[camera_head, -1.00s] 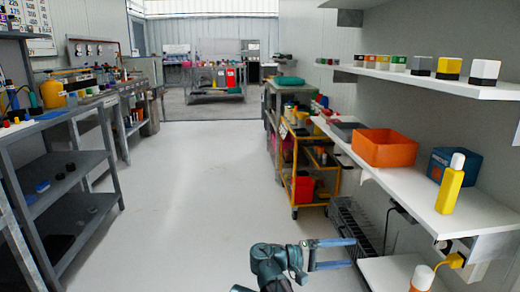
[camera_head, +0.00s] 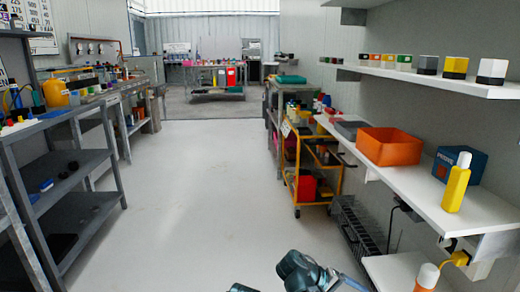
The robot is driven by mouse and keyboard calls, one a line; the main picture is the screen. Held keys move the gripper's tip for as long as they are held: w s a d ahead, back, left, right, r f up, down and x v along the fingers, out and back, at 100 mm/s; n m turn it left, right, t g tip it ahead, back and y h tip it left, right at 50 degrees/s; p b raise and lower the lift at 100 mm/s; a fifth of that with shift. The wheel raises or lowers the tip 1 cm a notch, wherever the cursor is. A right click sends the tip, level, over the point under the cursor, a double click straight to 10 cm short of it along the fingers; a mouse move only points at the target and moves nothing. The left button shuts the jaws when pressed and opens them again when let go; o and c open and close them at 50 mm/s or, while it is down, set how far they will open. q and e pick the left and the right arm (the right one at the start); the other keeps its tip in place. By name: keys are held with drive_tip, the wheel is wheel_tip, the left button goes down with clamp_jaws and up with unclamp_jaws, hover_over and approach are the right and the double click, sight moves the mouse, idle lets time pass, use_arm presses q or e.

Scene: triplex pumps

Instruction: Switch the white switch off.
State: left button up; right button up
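A block-shaped switch with a white top and a dark base (camera_head: 491,71) stands at the near right end of the upper shelf. It looks like the white switch; its on or off state is too small to tell. Part of one of my arms shows at the bottom centre, well below and left of the shelf. No clear pair of fingertips shows, and neither gripper touches the switch.
A yellow-topped block (camera_head: 455,67) and a grey-topped block (camera_head: 428,64) stand left of it on the upper shelf (camera_head: 420,78), with several smaller blocks beyond. Below are an orange bin (camera_head: 390,148), a blue box (camera_head: 470,160) and a yellow bottle (camera_head: 456,185). The floor (camera_head: 200,200) is clear.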

drive_tip(key=s+a+f+m+y, duration=0.2)
drive_tip(key=s+a+f+y, duration=0.4)
drive_tip(key=a+f+y, duration=0.3)
drive_tip(key=s+a+r+n+p, duration=0.25)
drive_tip(key=a+r+p, duration=0.35)
drive_tip(key=r+p, duration=0.3)
drive_tip(key=s+a+r+n+p, duration=0.25)
drive_tip(key=a+r+p, duration=0.25)
drive_tip(key=r+p, duration=0.45)
wheel_tip(320, 180, up, 36)
drive_tip(key=p, duration=3.5)
drive_tip(key=shift+s+d+m+g, duration=0.15)
drive_tip(key=shift+s+m+g, duration=0.05)
drive_tip(key=shift+m+g, duration=0.2)
